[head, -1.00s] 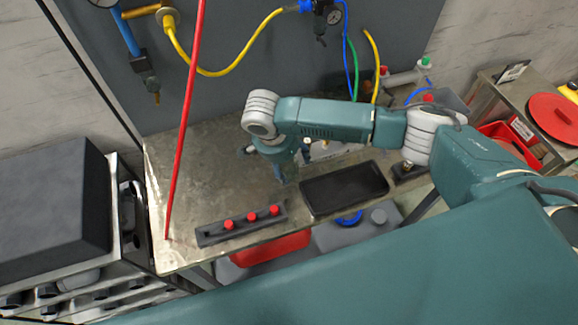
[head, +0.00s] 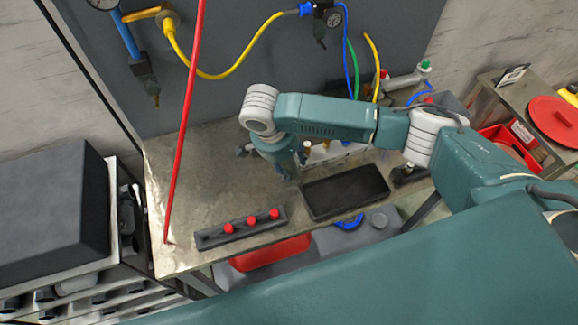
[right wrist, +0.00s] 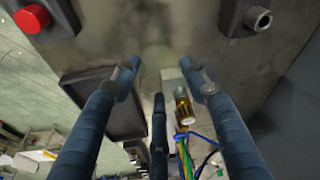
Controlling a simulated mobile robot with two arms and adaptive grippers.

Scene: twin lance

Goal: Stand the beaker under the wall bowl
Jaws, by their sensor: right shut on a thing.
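My right gripper (head: 288,172) points down over the metal bench in the head view, left of the black tray. In the right wrist view its fingers (right wrist: 160,74) are spread around a faint, clear shape, which I take to be the beaker (right wrist: 154,58). Its outline and base are hard to make out, and the fingers and wrist hide it in the head view. A dark fitting (head: 146,76) with a small brass end hangs below a blue pipe on the wall panel. It may be the wall bowl; I cannot tell for sure. My left gripper is not in view.
A rack with red knobs (head: 240,230) lies at the bench's front edge, beside the black tray (head: 345,190). A slanting red rod (head: 184,130) stands at the left. Yellow hose (head: 225,73) hangs on the panel. The bench's left part (head: 220,165) is bare.

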